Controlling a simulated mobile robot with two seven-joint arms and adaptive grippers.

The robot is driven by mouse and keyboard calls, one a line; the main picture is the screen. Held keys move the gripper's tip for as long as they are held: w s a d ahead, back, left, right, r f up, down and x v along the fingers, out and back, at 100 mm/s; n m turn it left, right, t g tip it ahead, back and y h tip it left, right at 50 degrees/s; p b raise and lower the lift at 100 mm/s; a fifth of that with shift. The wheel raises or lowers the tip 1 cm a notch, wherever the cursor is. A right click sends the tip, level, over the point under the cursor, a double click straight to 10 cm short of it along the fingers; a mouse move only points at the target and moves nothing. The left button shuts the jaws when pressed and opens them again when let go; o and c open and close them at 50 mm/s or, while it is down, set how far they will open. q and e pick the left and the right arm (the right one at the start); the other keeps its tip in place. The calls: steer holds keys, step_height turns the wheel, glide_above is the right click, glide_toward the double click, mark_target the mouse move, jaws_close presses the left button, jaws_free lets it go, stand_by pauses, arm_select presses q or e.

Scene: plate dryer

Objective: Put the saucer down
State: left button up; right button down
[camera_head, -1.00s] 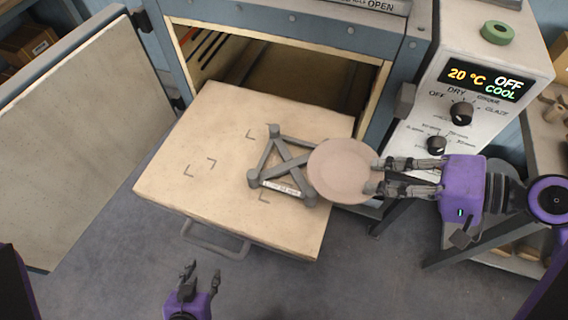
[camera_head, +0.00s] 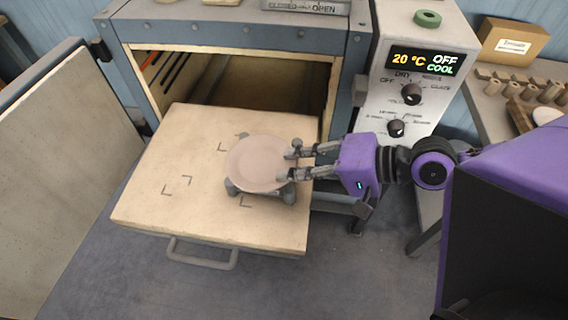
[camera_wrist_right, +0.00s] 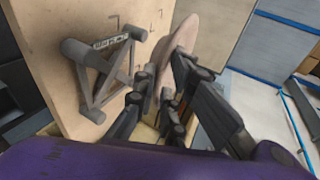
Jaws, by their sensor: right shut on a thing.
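The saucer (camera_head: 256,163) is a pale pinkish round plate. My right gripper (camera_head: 295,161) is shut on its right rim. In the head view the saucer overlaps the grey stand (camera_head: 240,188) on the pulled-out tray and hides most of it. In the right wrist view the saucer (camera_wrist_right: 185,38) shows nearly edge-on between the fingers of my right gripper (camera_wrist_right: 163,82). There the stand (camera_wrist_right: 103,78), with crossed bars and a white label, lies to the left with a gap, so the saucer is held above it. My left gripper is out of view.
The pale tray (camera_head: 150,205) extends from the open dryer (camera_head: 240,82), with corner marks and bare room left of the stand. An open door (camera_head: 52,165) stands at left. The control panel (camera_head: 408,95) is at right, beside a shelf with small cylinders (camera_head: 520,92).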

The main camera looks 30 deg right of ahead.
steer(key=w+d+f, duration=0.1)
steer(key=w+f, duration=0.1)
steer(key=w+d+f+b, duration=0.1)
steer(key=w+f, duration=0.1)
steer(key=w+d+f+b, duration=0.1)
steer(key=w+f, duration=0.1)
steer(key=shift+w+f, duration=0.2)
steer(key=shift+w, duration=0.2)
steer(key=shift+w+d+f, duration=0.15)
steer(key=shift+w+f, duration=0.1)
steer(key=shift+f, duration=0.05)
step_height(320, 180, down, 3)
steer(key=shift+w+f+b, duration=0.1)
steer(key=shift+w+b, duration=0.05)
steer(key=shift+b, duration=0.4)
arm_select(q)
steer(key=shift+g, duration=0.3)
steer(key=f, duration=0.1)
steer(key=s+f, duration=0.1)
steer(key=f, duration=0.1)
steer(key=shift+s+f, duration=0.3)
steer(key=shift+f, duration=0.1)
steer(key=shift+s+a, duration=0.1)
